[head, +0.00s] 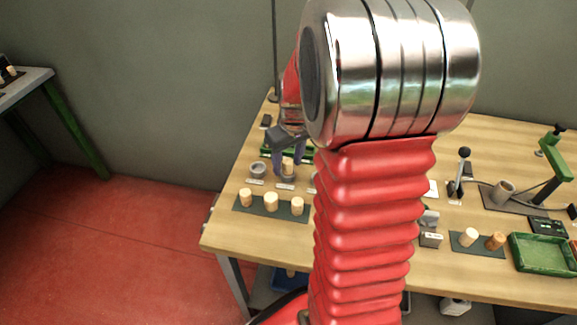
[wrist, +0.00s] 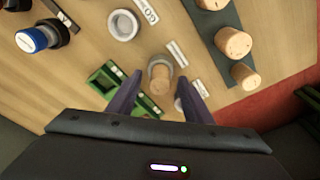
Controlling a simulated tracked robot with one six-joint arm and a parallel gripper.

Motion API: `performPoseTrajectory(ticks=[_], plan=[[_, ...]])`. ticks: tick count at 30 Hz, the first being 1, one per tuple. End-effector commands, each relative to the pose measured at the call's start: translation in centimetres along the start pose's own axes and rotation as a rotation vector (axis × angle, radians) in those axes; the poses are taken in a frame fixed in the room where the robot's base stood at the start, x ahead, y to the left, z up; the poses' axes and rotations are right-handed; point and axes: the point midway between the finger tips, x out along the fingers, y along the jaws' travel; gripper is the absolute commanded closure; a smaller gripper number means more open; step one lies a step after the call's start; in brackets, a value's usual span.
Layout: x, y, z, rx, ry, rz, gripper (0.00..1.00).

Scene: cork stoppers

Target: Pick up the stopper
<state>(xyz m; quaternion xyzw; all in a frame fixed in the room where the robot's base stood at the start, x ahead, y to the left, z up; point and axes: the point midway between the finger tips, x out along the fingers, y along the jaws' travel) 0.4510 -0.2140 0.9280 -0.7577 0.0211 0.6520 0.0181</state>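A pale cork stopper (head: 288,165) stands upright in a grey ring holder on the wooden table; it also shows in the wrist view (wrist: 160,80). My gripper (head: 288,158) is above this holder, its two dark fingers on either side of the stopper. In the wrist view my gripper (wrist: 158,84) is open, with a visible gap between each finger and the stopper. Several other stoppers are in view: three stand on a dark mat, including one at its middle (head: 270,201) and one in the wrist view (wrist: 235,42). My arm hides the middle of the table in the head view.
An empty ring holder (head: 258,170) stands beside the stopper's holder. A green tray (wrist: 102,82) lies close by the left finger. A blue-capped object (wrist: 33,40) stands farther off. At the right are two more corks (head: 468,237), a green tray (head: 543,268) and a green-armed device (head: 555,170).

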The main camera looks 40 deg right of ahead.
Motion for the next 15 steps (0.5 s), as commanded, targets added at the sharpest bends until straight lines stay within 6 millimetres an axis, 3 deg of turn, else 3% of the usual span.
performPoseTrajectory(ticks=[15], plan=[[-0.02, 0.03, 0.01, 0.001, 0.000, 0.000, 0.90]])
